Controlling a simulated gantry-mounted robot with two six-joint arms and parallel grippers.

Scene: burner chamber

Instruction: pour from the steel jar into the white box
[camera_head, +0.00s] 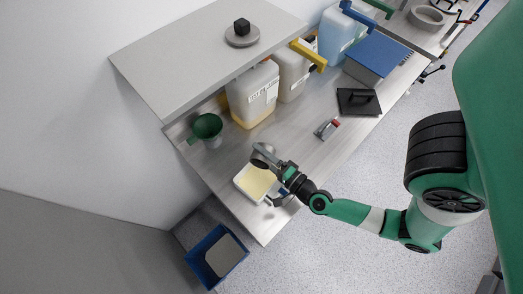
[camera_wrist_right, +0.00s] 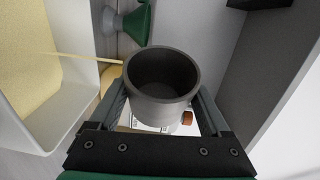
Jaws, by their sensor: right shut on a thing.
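The steel jar (camera_head: 262,153) is dark grey and round, held at the far edge of the white box (camera_head: 245,194). My right gripper (camera_head: 272,162) is shut on the jar, its fingers on either side in the right wrist view (camera_wrist_right: 162,105). There the jar (camera_wrist_right: 162,78) shows a dark hollow inside; I see no contents in it. The white box (camera_wrist_right: 78,95) is at the left, with pale yellow material (camera_wrist_right: 30,60) inside. A thin pale yellow streak (camera_wrist_right: 88,57) runs between the jar's rim and the box. My left gripper is not in view.
A green funnel (camera_head: 207,126) stands left of the jar. Jerrycans (camera_head: 252,95) stand behind, under a grey shelf (camera_head: 200,55). A small grey-and-red device (camera_head: 327,129), a black tray (camera_head: 358,101) and a blue box (camera_head: 376,57) lie right. A blue bin (camera_head: 213,258) is below the bench.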

